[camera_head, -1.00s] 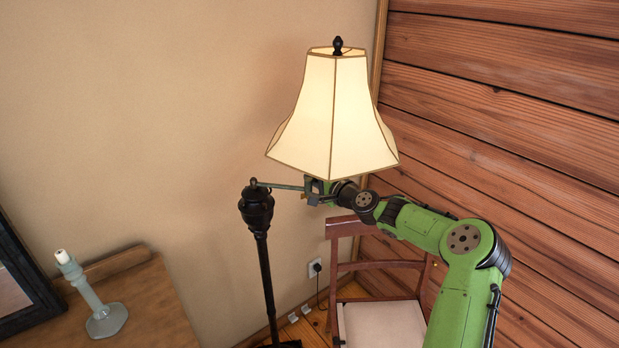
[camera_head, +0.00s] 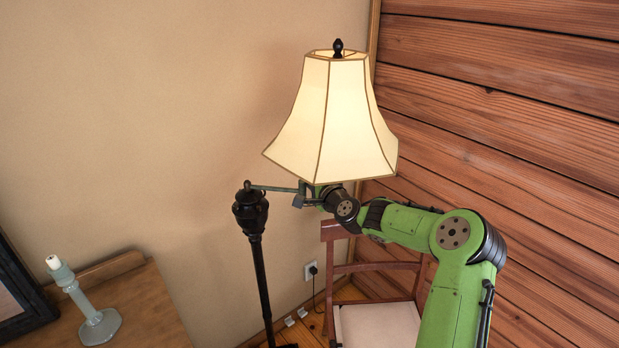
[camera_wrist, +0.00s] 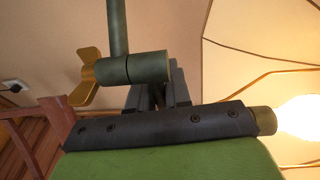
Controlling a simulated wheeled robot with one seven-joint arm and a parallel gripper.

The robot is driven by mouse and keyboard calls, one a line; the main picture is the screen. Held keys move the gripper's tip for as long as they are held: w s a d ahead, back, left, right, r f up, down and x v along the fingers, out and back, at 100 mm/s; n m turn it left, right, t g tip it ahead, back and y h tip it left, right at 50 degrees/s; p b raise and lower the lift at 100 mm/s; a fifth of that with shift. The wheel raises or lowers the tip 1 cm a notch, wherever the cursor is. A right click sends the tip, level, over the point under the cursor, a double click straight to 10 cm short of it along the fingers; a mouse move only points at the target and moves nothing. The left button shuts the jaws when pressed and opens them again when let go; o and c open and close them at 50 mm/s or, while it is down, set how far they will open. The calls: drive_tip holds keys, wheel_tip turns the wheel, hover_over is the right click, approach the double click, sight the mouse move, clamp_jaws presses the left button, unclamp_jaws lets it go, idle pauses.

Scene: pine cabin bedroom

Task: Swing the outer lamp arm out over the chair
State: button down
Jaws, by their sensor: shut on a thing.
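The floor lamp has a black post (camera_head: 256,255) and a lit cream shade (camera_head: 335,120) with dark trim. Its thin grey-green lamp arm (camera_head: 274,188) runs from the post top to under the shade. My gripper (camera_head: 304,197) is shut on the lamp arm's joint end, just below the shade; the shade partly hides this area. The wrist view shows the arm tube (camera_wrist: 117,28), a cylindrical joint (camera_wrist: 132,68) at my fingers (camera_wrist: 160,94), and a brass wing nut (camera_wrist: 87,76). The wooden chair (camera_head: 378,326) with a pale seat stands below my arm.
A plank wall (camera_head: 510,110) is close on the right and a beige wall (camera_head: 130,100) behind. A wooden dresser (camera_head: 150,310) with a grey candlestick (camera_head: 88,305) and a dark frame (camera_head: 22,300) is at left. A plugged cord (camera_head: 312,270) hangs near the chair.

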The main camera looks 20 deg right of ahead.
drive_tip(key=shift+a, duration=0.2)
drive_tip(key=c, duration=1.3)
unclamp_jaws()
drive_tip(key=shift+c, duration=0.2)
drive_tip(key=shift+o, duration=1)
drive_tip(key=shift+w+a, duration=0.15)
drive_tip(key=shift+w, duration=0.05)
drive_tip(key=shift+s, duration=0.1)
drive_tip(key=s+d+r+b, duration=0.1)
drive_tip(key=s+b, duration=0.1)
drive_tip(key=s, duration=1.3)
drive_tip(key=shift+s+d, duration=0.2)
drive_tip(key=shift+s, duration=0.05)
drive_tip(key=shift+r, duration=0.1)
